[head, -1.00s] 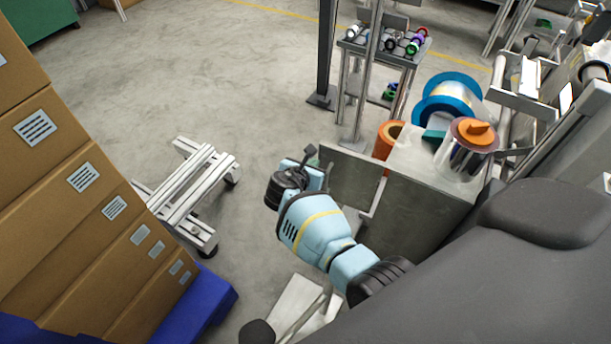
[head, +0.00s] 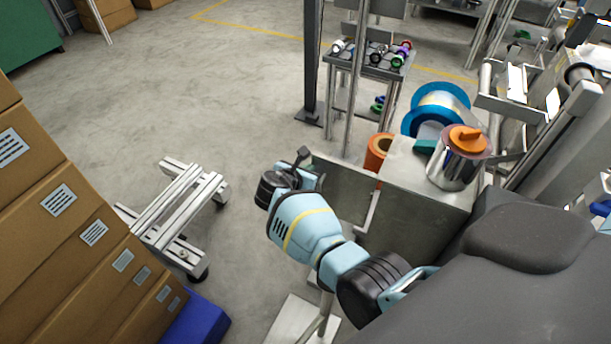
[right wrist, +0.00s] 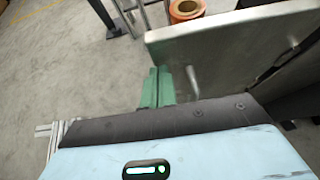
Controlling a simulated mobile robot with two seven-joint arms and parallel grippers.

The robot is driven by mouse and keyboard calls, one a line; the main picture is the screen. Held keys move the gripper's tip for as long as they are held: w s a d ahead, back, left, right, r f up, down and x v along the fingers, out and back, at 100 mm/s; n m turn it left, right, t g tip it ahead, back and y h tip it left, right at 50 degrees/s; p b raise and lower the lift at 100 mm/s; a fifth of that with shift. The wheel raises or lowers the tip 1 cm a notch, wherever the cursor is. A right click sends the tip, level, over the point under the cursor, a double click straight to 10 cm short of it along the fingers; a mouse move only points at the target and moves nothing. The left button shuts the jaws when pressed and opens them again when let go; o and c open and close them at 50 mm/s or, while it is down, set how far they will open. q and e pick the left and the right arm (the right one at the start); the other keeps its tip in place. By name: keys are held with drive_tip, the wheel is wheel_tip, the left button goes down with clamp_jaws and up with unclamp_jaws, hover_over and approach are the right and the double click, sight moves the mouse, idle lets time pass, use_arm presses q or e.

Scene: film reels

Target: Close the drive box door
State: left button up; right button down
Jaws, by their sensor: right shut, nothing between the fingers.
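The drive box (head: 425,200) is a grey metal cabinet right of centre in the head view. Its door (head: 345,188) stands open, swung out to the left. My right gripper (head: 305,165) is at the door's outer edge; its fingers are partly hidden there. In the right wrist view my green fingers (right wrist: 157,88) are shut and empty, next to the outer edge of the door (right wrist: 230,55). A short handle (right wrist: 192,80) shows on the door just right of them. I cannot tell if the fingers touch the door. My left gripper is not in view.
An orange roll (head: 379,150) is behind the door. A low metal frame (head: 180,210) and cardboard boxes (head: 60,240) stand left. Floor between frame and door is clear.

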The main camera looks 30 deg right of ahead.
drive_tip(key=w+d+m+g+b, duration=0.1)
drive_tip(key=d+b, duration=0.1)
drive_tip(key=w+d+m+g+h+b, duration=0.1)
drive_tip(key=d+b, duration=0.1)
drive_tip(key=w+d+f+m+g+b, duration=0.1)
drive_tip(key=m+g+b, duration=0.1)
drive_tip(key=b, duration=0.1)
drive_tip(key=shift+w+d, duration=0.2)
drive_tip(key=shift+d, duration=0.2)
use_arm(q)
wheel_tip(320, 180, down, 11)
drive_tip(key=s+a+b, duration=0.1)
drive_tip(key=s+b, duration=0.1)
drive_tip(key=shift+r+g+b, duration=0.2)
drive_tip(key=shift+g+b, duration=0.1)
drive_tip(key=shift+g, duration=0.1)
use_arm(e)
drive_tip(key=s+d+m+g, duration=0.2)
drive_tip(key=s+d, duration=0.1)
drive_tip(key=d, duration=0.7)
drive_tip(key=s+d+r+m+g, duration=0.1)
drive_tip(key=s+d+m+g, duration=0.2)
drive_tip(key=d, duration=0.7)
drive_tip(key=shift+g, duration=0.3)
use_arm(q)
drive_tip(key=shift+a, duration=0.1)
use_arm(e)
drive_tip(key=shift+s, duration=0.1)
